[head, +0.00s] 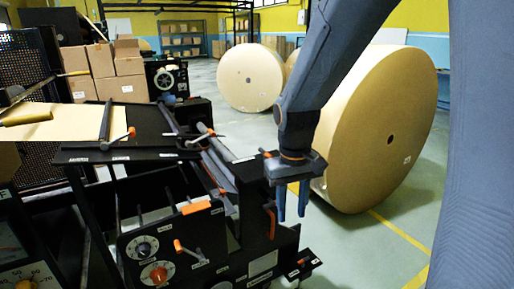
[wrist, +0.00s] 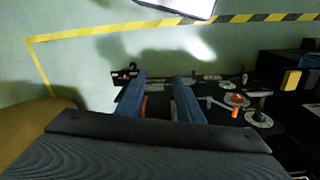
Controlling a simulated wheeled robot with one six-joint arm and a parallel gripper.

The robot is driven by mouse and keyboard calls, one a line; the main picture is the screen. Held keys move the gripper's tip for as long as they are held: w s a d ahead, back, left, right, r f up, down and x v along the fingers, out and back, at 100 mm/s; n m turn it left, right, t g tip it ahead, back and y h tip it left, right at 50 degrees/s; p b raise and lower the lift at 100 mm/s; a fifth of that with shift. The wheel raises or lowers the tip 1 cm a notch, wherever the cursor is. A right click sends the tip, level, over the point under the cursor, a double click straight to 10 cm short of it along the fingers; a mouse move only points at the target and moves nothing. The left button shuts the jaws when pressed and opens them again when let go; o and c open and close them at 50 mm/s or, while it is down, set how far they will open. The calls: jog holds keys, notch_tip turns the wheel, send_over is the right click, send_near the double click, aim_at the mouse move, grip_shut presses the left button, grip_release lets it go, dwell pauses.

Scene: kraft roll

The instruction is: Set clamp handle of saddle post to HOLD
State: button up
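The black machine (head: 150,156) carries several levers with orange grips. One orange-gripped lever (head: 208,133) stands on its upper deck, another lever (head: 130,132) lies further left, and a third (head: 180,246) is on the front panel. Their labels are too small to read, so I cannot tell which is the saddle post's clamp handle or its setting. My gripper (head: 292,208) points down at the machine's right side, fingers apart, beside an orange handle (head: 271,222). In the wrist view my gripper (wrist: 160,78) is open and looks empty; an orange piece (wrist: 145,106) shows between the fingers.
Large kraft rolls stand behind on the floor, one (head: 375,135) close behind my arm and another (head: 250,78) further back. Cardboard boxes (head: 115,70) are stacked at the left. Dials (head: 142,247) sit on the front panel. Open floor (head: 350,245) lies right of the machine.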

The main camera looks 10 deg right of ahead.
aim_at(268, 154)
jog(key=w+a+r+n+h+p, duration=0.15)
jog(key=w+r, duration=0.25)
jog(key=w, duration=0.4)
jog(key=w+r+p, duration=0.2)
jog(key=w+r, duration=0.2)
jog(key=w, duration=0.5)
jog(key=w+r+n+p, duration=0.15)
jog(key=w+r, duration=0.25)
jog(key=w, duration=0.4)
jog(key=f, duration=0.2)
jog(key=d+f+p, duration=0.1)
jog(key=f, duration=0.2)
jog(key=f+p, duration=0.1)
jog(key=f, duration=0.2)
jog(key=shift+w+d, duration=0.15)
jog(key=shift+w, duration=0.1)
grip_shut()
